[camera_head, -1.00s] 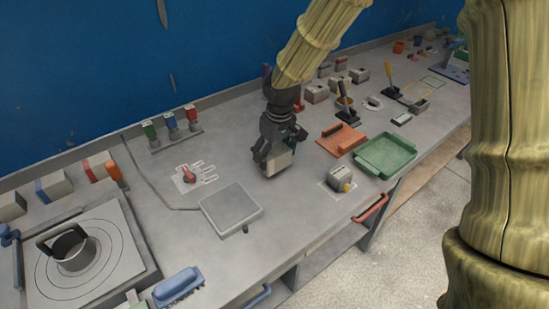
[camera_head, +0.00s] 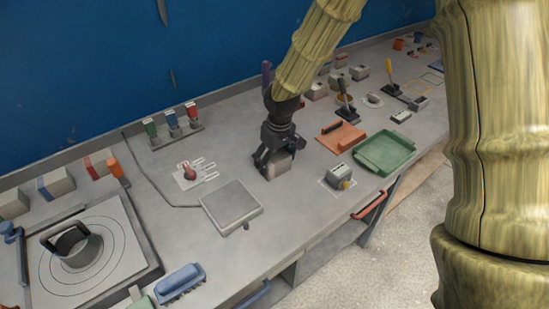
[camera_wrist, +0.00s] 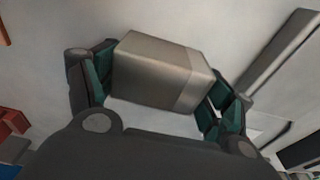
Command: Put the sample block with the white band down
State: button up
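The sample block (camera_head: 279,167) is a grey box between the fingers of my gripper (camera_head: 273,164), low over the bench behind the grey square plate. In the wrist view the block (camera_wrist: 155,70) has a paler band at its right end. The dark green pads of my gripper (camera_wrist: 160,90) lie close along both ends of the block, and it looks shut on it. Whether the block's underside touches the bench cannot be told.
The grey square plate (camera_head: 231,205) lies in front and left. A small grey device (camera_head: 339,176), an orange tray (camera_head: 342,137) and a green tray (camera_head: 385,154) are to the right. Bare bench surrounds the block.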

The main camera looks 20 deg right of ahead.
aim_at(278, 160)
jog(key=o, duration=0.3)
jog(key=shift+r, duration=0.15)
notch_tip(278, 160, up, 12)
jog(key=s+b, duration=0.1)
jog(key=shift+s+d, duration=0.2)
jog(key=shift+d, duration=0.1)
dwell(0.4)
